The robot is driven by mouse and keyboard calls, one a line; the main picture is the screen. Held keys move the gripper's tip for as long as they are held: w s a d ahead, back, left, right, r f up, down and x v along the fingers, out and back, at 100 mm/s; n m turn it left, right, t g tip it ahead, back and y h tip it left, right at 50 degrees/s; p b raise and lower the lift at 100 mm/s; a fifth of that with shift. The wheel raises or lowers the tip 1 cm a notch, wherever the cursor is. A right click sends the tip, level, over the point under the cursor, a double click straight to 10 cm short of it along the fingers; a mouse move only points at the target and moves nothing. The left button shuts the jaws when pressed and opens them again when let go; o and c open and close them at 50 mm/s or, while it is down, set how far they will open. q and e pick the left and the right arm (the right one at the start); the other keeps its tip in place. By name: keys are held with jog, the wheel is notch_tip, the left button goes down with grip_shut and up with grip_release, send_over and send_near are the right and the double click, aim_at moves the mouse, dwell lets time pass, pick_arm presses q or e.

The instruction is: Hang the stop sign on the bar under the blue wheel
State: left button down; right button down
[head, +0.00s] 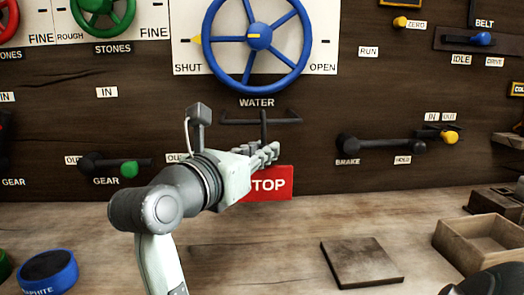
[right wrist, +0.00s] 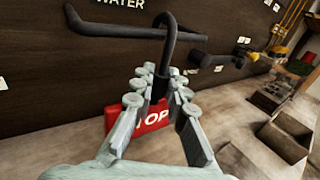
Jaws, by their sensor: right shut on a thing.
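The red stop sign (head: 272,185) hangs from a dark hook, its left part hidden behind my right gripper (head: 268,152). In the right wrist view the gripper (right wrist: 160,82) is shut on the hook's shank, just above the red plate (right wrist: 153,118). The dark bar (head: 236,122) is on the wall under the blue wheel (head: 258,36) and the WATER label. The bar (right wrist: 105,28) also shows in the right wrist view, where the hook's curved top crosses it. I cannot tell whether the hook rests on the bar or is only in front of it. My left gripper is not in view.
The brake lever (head: 380,145) sticks out to the right of the sign, and the gear lever (head: 108,163) is at left. On the bench are a flat wooden block (head: 360,262), an open wooden box (head: 485,243) and a blue round tin (head: 48,272). The bench middle is clear.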

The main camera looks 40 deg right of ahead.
jog(key=c, duration=1.4)
grip_release()
jog(key=shift+c, duration=0.2)
jog(key=v, duration=1.2)
jog(key=shift+r, duration=0.1)
